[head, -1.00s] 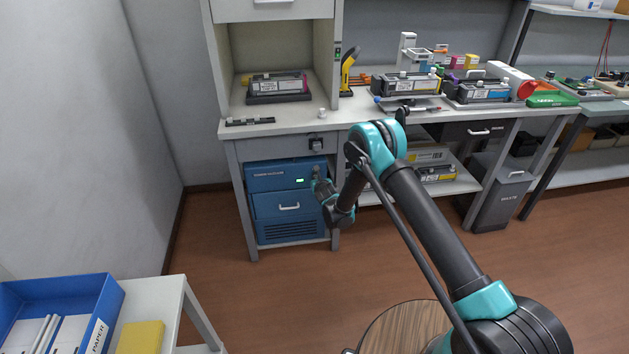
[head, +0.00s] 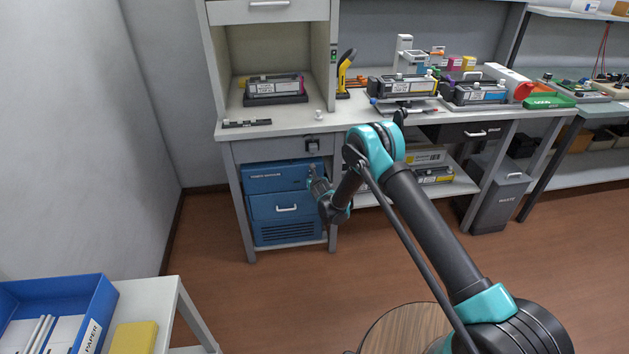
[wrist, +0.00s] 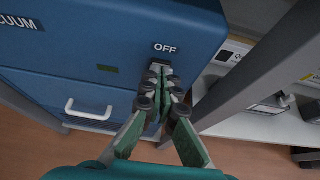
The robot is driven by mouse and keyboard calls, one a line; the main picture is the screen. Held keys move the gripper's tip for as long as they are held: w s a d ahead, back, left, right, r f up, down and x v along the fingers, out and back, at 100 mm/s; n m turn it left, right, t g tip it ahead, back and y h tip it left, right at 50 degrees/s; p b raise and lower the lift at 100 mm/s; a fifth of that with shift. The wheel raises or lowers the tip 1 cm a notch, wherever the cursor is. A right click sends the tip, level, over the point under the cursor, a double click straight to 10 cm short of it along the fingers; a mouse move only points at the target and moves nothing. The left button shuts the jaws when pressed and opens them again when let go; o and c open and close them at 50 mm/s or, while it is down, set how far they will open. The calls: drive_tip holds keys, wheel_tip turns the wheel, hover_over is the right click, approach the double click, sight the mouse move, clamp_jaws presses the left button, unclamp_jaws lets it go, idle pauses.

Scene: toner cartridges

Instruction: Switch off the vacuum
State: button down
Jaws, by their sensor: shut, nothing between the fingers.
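The blue powder vacuum (head: 262,184) stands under the left bench, and its front fills the upper left of the wrist view (wrist: 60,65). Its indicator (wrist: 108,69) is dark green and unlit. The word OFF (wrist: 165,47) shows just above the switch (wrist: 161,64), which is mostly hidden behind my fingers. My gripper (wrist: 160,75) is shut and empty, its fingertips at the switch; I cannot tell whether they touch it. In the head view my gripper (head: 313,170) reaches the upper right of the vacuum's front.
A grey bench leg (wrist: 240,75) stands close to the right of my gripper. The vacuum's drawer handle (wrist: 88,110) sticks out at lower left. A white side table (head: 150,293) with a blue paper tray (head: 104,305) stands at front left. The floor between is clear.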

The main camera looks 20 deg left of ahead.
drive_tip(key=shift+r, duration=0.8)
